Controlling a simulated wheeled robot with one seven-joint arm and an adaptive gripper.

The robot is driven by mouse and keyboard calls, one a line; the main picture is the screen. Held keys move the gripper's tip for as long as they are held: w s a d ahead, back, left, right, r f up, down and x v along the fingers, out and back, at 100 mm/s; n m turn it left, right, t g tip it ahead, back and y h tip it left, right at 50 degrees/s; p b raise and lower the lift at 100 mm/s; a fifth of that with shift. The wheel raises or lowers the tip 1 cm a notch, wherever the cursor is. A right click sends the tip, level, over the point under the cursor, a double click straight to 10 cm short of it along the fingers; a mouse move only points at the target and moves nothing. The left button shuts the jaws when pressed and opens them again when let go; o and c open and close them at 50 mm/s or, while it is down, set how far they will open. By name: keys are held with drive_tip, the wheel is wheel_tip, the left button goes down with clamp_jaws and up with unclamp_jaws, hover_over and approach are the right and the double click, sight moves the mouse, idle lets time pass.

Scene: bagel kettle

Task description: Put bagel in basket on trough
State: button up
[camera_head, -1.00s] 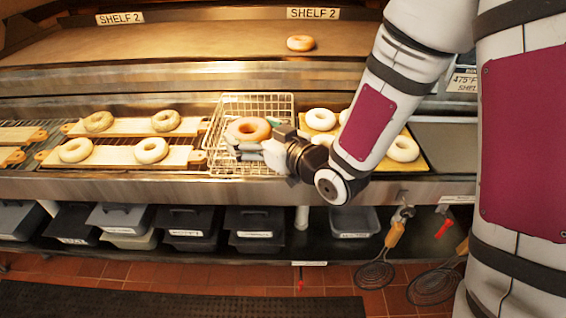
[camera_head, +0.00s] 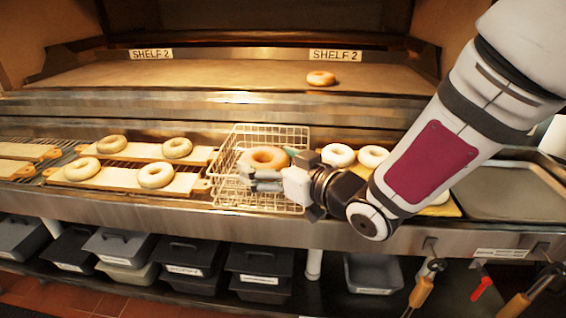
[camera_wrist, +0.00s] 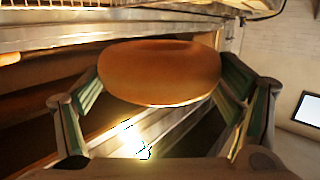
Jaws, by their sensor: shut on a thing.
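A golden-brown bagel (camera_head: 263,159) is held in my gripper (camera_head: 272,176), over the wire basket in the head view. In the wrist view the bagel (camera_wrist: 160,72) sits between the two green-padded fingers of my gripper (camera_wrist: 165,90), which touch its sides. The wire basket (camera_head: 228,197) stands on the metal trough (camera_head: 190,217), between the boards of bagels and a tray. My gripper reaches in from the right and hides part of the basket's right side. I cannot tell whether the bagel is above the rim or within the basket.
Boards (camera_head: 110,178) with pale bagels (camera_head: 83,168) lie left of the basket. More bagels (camera_head: 338,155) sit on a tray to its right. One bagel (camera_head: 321,78) lies on the shelf (camera_head: 230,75) behind. Dark bins (camera_head: 262,262) stand below. An empty tray (camera_head: 505,192) is at far right.

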drive_tip(key=w+d+f, duration=0.1)
drive_tip(key=w+f, duration=0.3)
drive_tip(key=w, duration=0.6)
drive_tip(key=shift+d+f, duration=0.2)
drive_tip(key=shift+d, duration=0.2)
drive_tip(key=shift+w+f, duration=0.1)
drive_tip(key=shift+f, duration=0.35)
drive_tip(key=shift+f, duration=0.2)
drive_tip(key=o, duration=1.1)
drive_tip(key=shift+c, duration=0.2)
